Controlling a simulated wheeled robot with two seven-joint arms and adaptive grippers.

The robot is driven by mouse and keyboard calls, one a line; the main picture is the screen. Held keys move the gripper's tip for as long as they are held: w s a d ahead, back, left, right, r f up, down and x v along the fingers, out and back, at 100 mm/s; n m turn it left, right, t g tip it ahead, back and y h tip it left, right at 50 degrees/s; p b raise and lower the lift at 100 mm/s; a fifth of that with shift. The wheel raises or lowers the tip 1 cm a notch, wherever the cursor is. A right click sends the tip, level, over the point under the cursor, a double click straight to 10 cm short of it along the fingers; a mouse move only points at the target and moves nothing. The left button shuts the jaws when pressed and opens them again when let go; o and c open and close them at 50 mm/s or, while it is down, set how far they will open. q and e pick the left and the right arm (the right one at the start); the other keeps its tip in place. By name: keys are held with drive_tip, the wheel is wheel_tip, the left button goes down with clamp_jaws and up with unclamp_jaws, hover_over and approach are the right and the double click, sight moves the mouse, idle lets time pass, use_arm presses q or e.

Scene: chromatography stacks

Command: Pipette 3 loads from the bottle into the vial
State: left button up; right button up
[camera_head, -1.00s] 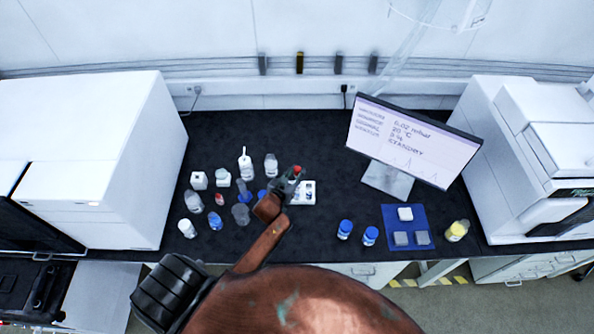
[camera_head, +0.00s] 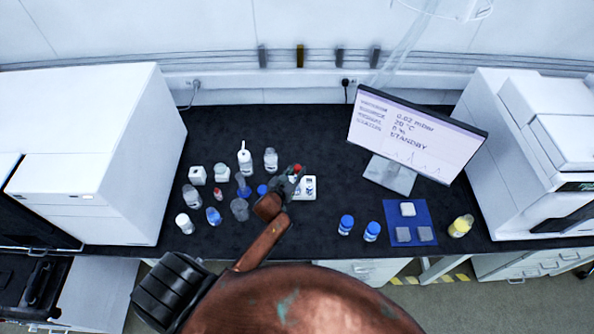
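My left gripper (camera_head: 292,178) is over the middle of the dark bench, just left of a small white tray (camera_head: 311,193). A small red-topped item (camera_head: 297,168) shows at its fingertips. I cannot tell whether the fingers are closed on it. The tray carries a small item with blue on it, too small to name, partly beside the gripper. Bottles and vials stand to the left, among them a white bottle with a thin spout (camera_head: 245,160) and a clear bottle (camera_head: 270,161). Which one is the task's bottle or vial is unclear. My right gripper is out of view.
Two blue-capped bottles (camera_head: 346,225) stand right of my arm. A blue mat (camera_head: 414,211) holds pale blocks, with a yellow bottle (camera_head: 461,226) beside it. A monitor (camera_head: 417,134) stands behind. White machines (camera_head: 100,150) flank the bench. The back middle is clear.

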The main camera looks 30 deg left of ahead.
use_arm(q)
drive_tip(key=shift+p, duration=0.3)
idle(0.4)
clamp_jaws()
idle(0.3)
idle(1.1)
unclamp_jaws()
idle(0.7)
